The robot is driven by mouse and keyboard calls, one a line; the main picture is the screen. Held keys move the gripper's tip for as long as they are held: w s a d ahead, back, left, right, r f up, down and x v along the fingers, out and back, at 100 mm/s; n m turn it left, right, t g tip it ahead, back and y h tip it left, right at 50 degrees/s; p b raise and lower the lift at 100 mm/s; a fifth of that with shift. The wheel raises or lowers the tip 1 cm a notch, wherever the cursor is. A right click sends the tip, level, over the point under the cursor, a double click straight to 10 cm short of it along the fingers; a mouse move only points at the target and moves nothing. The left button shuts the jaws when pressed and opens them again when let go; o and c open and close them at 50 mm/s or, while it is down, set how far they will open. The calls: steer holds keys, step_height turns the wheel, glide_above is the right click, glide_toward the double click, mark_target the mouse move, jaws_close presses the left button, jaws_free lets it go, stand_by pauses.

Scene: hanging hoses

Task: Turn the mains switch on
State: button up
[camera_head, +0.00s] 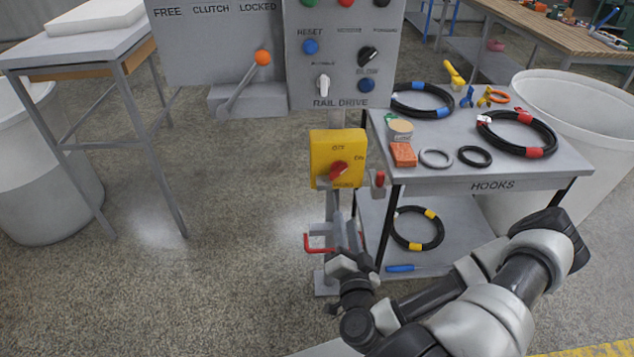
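The mains switch appears to be the yellow box (322,150) on a grey post, below the RAIL DRIVE panel. A red rotary knob (338,172) sits on its front, seemingly tilted; the small lettering around it is too blurred to read surely. My gripper (348,248) is below the yellow box, in front of the post's lower part, and apart from the knob. My wrist and the steep view hide its fingers in part, so I cannot tell whether they are open or shut. I see nothing clearly held.
A small red-handled part (380,179) is right of the switch. A red bracket (318,243) is beside my gripper. The HOOKS table (450,178) with hoses stands right.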

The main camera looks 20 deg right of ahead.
mark_target(338, 175)
steer(key=b+x, duration=0.1)
steer(key=x, duration=1.6)
steer(key=shift+w+d+f, duration=0.1)
steer(key=shift+d, duration=0.05)
jaws_close()
